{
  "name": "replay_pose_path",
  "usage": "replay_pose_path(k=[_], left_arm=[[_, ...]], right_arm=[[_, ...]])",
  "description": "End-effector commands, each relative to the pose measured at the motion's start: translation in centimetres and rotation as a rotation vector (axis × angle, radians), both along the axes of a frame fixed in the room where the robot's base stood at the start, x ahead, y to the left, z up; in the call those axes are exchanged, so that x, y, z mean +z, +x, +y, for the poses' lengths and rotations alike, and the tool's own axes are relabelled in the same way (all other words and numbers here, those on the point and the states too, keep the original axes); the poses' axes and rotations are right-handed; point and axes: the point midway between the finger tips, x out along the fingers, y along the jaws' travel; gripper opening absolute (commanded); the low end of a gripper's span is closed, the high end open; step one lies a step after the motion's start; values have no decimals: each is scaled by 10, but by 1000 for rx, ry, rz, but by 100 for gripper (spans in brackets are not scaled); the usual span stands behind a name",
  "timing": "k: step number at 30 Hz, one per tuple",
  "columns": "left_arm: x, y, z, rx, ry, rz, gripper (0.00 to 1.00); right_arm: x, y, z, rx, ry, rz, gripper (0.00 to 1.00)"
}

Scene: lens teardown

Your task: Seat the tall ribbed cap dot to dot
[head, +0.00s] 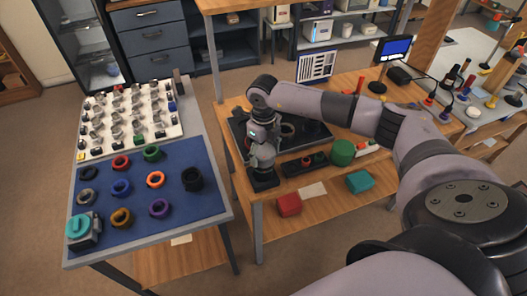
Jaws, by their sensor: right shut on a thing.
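My right gripper (262,160) points down at the left front of the wooden bench, beside a black tray. It is shut on a dark piece (264,181) low at the bench's front edge. The fingers cover much of it, and I cannot tell whether it is the tall ribbed cap. No ribs or alignment dots can be made out at this size. My left gripper is not in view.
The black tray (312,137) holds a dark ring. On the left table, a blue mat (133,205) carries coloured rings; a white board (104,149) carries small parts.

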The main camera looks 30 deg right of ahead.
Motion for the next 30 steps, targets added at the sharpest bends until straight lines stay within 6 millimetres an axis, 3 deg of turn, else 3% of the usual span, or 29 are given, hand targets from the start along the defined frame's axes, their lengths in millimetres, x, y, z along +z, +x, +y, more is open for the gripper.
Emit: replay_pose_path(k=[30], left_arm=[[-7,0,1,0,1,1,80]], right_arm=[[-7,0,0,0,0,0,41]])
